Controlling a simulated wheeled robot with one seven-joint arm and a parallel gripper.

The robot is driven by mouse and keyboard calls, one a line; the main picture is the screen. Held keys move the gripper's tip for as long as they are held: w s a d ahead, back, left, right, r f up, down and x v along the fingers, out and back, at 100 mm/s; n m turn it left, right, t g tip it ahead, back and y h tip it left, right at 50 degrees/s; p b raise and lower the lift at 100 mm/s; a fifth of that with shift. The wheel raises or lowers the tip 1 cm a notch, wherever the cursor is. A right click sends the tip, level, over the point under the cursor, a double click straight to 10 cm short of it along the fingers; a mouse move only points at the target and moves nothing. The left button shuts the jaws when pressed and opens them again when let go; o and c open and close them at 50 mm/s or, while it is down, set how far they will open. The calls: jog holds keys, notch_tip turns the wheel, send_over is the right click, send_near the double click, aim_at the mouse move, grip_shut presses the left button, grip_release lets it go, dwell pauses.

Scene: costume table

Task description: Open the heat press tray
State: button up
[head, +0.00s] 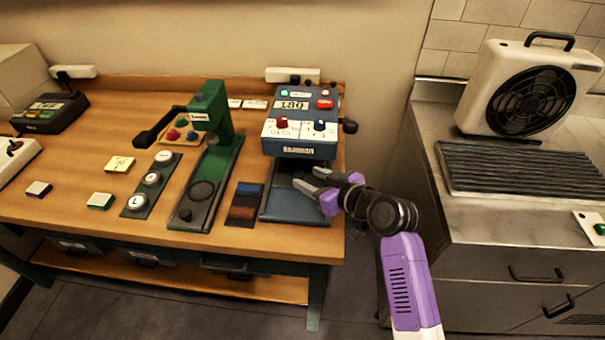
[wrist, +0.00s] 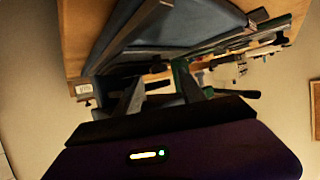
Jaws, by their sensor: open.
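The blue heat press (head: 300,145) stands at the right end of the wooden table, with a display, knobs and buttons on its upper body. Its tray (head: 292,207) is the flat blue-grey slab low at the front, under the upper body. My gripper (head: 304,178) is open at the press's right front, its fingers pointing left over the tray. The fingers hide part of the tray and the gap. In the wrist view my gripper (wrist: 160,88) has its fingers spread, with blue-grey surfaces of the press close ahead. I cannot tell whether a finger touches the tray.
A green lever press (head: 207,165) and a strip of dark swatches (head: 245,203) stand left of the heat press. The wooden table (head: 150,228) ends just right of it. A steel counter with a fan (head: 530,95) is farther right, past a gap.

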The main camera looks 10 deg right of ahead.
aim_at(300, 175)
jog(key=shift+x, duration=1.85)
jog(key=shift+c, duration=0.2)
grip_shut()
jog(key=shift+s, duration=0.1)
